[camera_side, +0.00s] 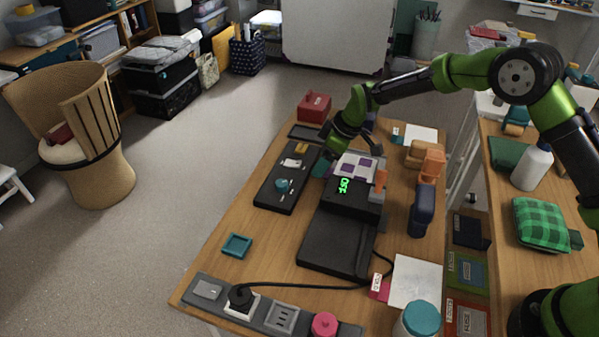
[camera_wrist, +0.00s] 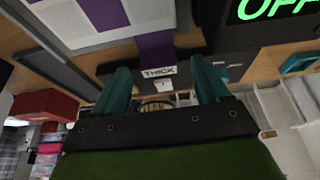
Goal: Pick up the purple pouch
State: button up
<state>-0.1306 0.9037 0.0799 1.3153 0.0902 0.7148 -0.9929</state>
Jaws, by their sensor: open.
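My gripper (camera_side: 326,160) is low over the left edge of a white block with purple squares (camera_side: 357,165), near the dark machine. The wrist view shows its two teal fingers (camera_wrist: 160,75) apart, with nothing seen clamped between them. Beyond the fingertips is a purple patch (camera_wrist: 155,50) above a white label reading THICK (camera_wrist: 159,72); I cannot tell whether it is a pouch or part of the block. A small dark purple thing (camera_side: 371,118) shows behind my wrist in the side view, partly hidden. No purple pouch is clearly identifiable.
A black machine (camera_side: 352,208) with a green OFF display stands mid-table. A dark tray (camera_side: 287,180) lies left of it. A red box (camera_side: 314,106) stands at the back. Orange and navy tools (camera_side: 425,195) stand right. The left front tabletop (camera_side: 262,221) has free room.

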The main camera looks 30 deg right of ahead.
jog(key=shift+w+a+f, duration=0.15)
jog(key=shift+f, duration=0.45)
jog(key=c, duration=1.2)
